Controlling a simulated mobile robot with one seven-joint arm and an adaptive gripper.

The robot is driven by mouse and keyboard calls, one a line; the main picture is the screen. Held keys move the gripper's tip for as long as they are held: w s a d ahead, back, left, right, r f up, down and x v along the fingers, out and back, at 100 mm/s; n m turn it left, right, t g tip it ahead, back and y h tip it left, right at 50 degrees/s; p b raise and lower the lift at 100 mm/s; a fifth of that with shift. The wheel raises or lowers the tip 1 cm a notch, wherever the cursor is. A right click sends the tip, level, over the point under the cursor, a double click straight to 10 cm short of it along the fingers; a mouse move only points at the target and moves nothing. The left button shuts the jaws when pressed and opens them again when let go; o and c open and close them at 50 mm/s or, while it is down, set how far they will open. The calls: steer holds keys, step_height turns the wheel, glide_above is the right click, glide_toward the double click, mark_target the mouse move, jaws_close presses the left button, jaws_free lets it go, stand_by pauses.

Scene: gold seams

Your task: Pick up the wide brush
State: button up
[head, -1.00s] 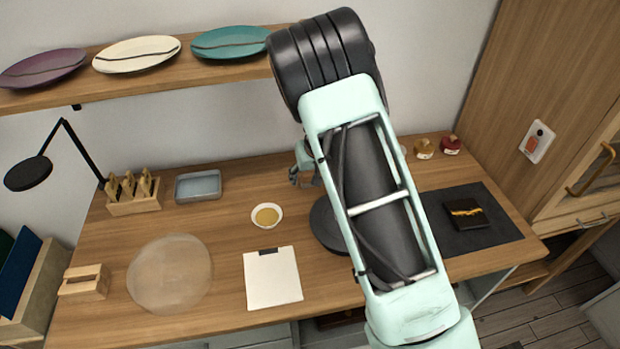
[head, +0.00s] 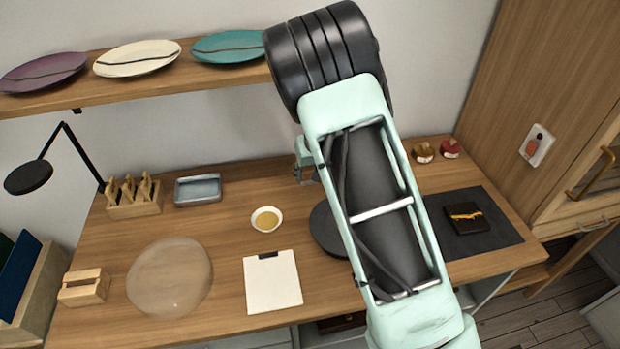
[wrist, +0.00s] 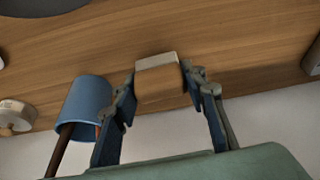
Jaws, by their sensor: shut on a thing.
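The wide brush (wrist: 158,84) shows in the wrist view as a short, broad wooden piece with a pale strip along its far edge. My gripper (wrist: 160,80) has one finger on each side of it and is shut on it. Wood-grained tabletop shows beyond the brush; I cannot tell whether the brush touches it. In the head view my arm hides the brush and most of my gripper; only a small part of the gripper (head: 304,172) shows left of the arm.
A blue cup (wrist: 88,105) with dark sticks stands left of my gripper. A round dark disc (head: 325,232) lies partly under my arm. A bowl (head: 266,219), clipboard (head: 272,282), grey tray (head: 198,190) and dark mat (head: 490,232) are on the table. A plate shelf (head: 130,82) hangs behind.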

steer(key=s+a+r, duration=0.6)
steer(key=s+r, duration=0.4)
steer(key=s, duration=0.2)
steer(key=shift+s+r, duration=0.15)
steer(key=shift+s, duration=0.15)
steer(key=o, duration=0.6)
steer(key=c, duration=0.5)
steer(key=shift+d, duration=0.1)
